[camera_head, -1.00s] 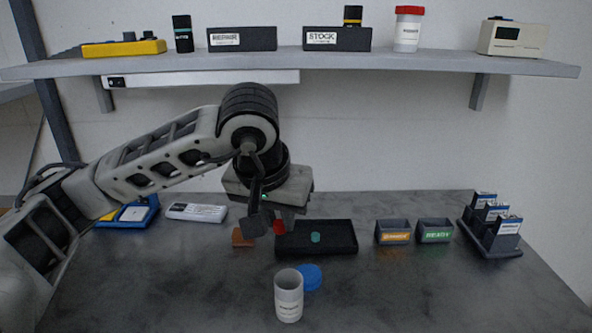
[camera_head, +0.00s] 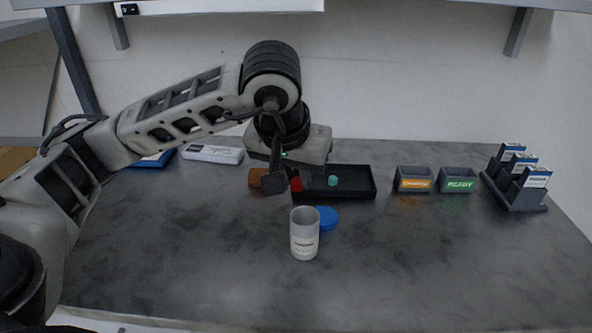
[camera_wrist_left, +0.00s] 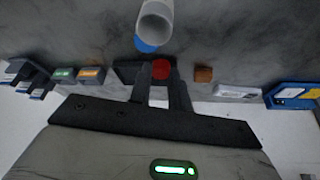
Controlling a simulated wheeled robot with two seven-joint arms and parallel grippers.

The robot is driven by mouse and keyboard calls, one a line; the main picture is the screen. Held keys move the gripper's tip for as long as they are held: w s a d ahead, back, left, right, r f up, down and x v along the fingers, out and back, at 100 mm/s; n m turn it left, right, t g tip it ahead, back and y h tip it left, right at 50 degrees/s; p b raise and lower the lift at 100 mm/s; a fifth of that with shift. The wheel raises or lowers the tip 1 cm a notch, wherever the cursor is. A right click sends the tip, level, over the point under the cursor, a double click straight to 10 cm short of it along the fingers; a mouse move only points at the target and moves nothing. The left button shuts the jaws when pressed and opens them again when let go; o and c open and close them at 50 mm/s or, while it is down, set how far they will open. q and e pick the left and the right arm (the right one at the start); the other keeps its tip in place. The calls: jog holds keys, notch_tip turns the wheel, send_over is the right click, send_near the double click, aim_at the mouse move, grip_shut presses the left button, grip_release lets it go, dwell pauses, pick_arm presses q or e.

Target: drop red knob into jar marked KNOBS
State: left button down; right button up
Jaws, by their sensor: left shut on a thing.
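The red knob (camera_head: 297,184) is between the fingertips of my left gripper (camera_head: 285,184), which is shut on it. The knob also shows in the left wrist view (camera_wrist_left: 160,69), between the two fingers. It is held at the left end of the black tray; its height above the surface is hard to tell. An open white jar (camera_head: 305,240) with a label too small to read stands upright on the bench, in front of the gripper. Its open mouth also shows in the left wrist view (camera_wrist_left: 155,22). My right gripper is in neither view.
A blue lid (camera_head: 326,218) lies beside the jar. The black tray (camera_head: 350,192) holds a teal knob (camera_head: 333,181). A brown block (camera_head: 256,178) lies left of the gripper. Two small bins (camera_head: 413,180) and a rack (camera_head: 516,190) stand right. The front bench is clear.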

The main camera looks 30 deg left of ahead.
pick_arm(q)
jog(key=c, duration=1.2)
grip_release()
jog(key=shift+c, duration=0.2)
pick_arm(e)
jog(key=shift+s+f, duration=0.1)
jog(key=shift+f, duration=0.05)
pick_arm(q)
jog(key=shift+s+r, duration=0.1)
jog(key=shift+r, duration=0.25)
jog(key=p+v, duration=0.2)
jog(key=v, duration=1.3)
jog(key=shift+p, duration=0.3)
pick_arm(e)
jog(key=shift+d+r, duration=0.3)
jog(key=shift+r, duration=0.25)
